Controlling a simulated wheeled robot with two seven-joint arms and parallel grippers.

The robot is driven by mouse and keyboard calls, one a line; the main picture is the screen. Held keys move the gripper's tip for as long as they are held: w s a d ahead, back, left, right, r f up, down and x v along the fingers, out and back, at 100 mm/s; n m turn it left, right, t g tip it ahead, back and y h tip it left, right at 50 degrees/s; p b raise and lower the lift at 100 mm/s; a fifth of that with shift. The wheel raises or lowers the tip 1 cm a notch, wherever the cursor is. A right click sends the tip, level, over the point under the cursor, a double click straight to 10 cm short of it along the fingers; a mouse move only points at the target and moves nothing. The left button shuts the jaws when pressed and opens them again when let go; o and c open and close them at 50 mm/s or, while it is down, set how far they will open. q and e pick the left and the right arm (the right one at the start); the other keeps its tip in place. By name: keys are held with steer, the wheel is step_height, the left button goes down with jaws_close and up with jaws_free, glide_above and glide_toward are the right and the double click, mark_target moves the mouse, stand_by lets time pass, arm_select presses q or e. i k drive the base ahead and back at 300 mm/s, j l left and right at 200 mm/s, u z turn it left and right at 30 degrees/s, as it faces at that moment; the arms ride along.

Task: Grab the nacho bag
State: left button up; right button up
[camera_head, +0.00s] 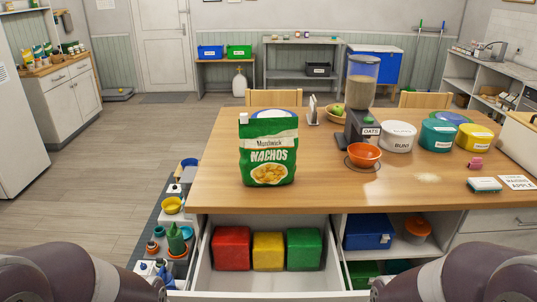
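The nacho bag (268,152) is green and white with the word NACHOS and a picture of chips. It stands upright on the wooden table (320,192), near the front edge and left of the middle. A small white clip-like piece shows at its top left corner, and a blue and white round thing is partly hidden behind its top. My two arms show only as dark links in the bottom left and bottom right corners. Neither gripper shows, and nothing of mine touches the bag.
An open drawer (342,277) below the table holds red, yellow and green boxes. Right of the bag stand an orange bowl (364,154), an oats dispenser (361,95) and several lidded tubs. Bare tabletop lies around the bag's front and left. Bowls and bottles stand low at the left.

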mark_target(268, 147)
steer(key=i+j, duration=0.55)
steer(key=i, duration=0.25)
